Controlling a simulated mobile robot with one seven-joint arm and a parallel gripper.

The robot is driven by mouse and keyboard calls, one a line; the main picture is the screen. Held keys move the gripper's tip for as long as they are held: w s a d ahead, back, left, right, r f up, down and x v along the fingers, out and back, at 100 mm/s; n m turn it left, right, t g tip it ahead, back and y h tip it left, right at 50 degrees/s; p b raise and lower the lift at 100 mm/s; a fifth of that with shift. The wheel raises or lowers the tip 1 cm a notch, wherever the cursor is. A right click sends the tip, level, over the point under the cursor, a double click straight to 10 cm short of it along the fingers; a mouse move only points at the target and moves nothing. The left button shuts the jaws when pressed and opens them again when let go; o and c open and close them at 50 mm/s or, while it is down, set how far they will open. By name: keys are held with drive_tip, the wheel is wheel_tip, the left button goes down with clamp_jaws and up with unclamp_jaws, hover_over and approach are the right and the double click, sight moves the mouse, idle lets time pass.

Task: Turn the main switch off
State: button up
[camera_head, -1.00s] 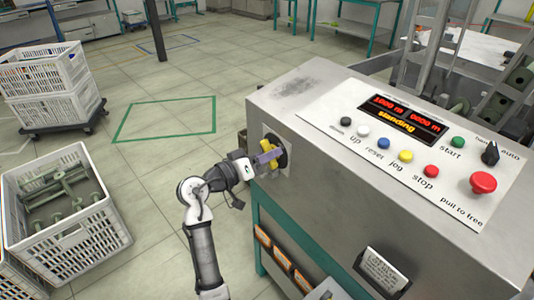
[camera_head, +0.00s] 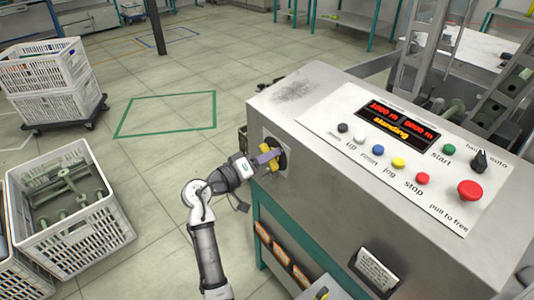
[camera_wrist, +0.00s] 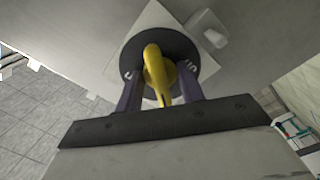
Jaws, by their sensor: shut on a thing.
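The main switch is a yellow handle (camera_wrist: 155,68) on a round black disc (camera_wrist: 182,46), set on a light square plate on the left face of the grey machine cabinet (camera_head: 330,160). In the wrist view the handle runs roughly up and down the picture. My gripper (camera_wrist: 158,95) is at the switch, with one purple-grey finger on each side of the handle, shut on it. My gripper also shows in the head view (camera_head: 266,157), where its fingers partly hide the handle and disc.
The cabinet's sloped panel (camera_head: 318,118) has coloured buttons, a red mushroom knob (camera_head: 470,190) and a lit display (camera_head: 400,122) reading "standing". White crates (camera_head: 75,245) stand at the left. The floor inside the green outline (camera_head: 170,114) is clear.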

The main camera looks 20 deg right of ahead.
drive_tip(key=shift+n, duration=0.4)
drive_tip(key=shift+n+p, duration=0.3)
drive_tip(key=shift+p, duration=0.55)
drive_tip(key=shift+n+p, duration=1)
drive_tip(key=shift+p, duration=0.45)
drive_tip(key=shift+n+p, duration=0.5)
drive_tip(key=shift+p, duration=0.15)
drive_tip(key=o, duration=1.6)
drive_tip(key=shift+c, duration=0.2)
drive_tip(key=v, duration=0.9)
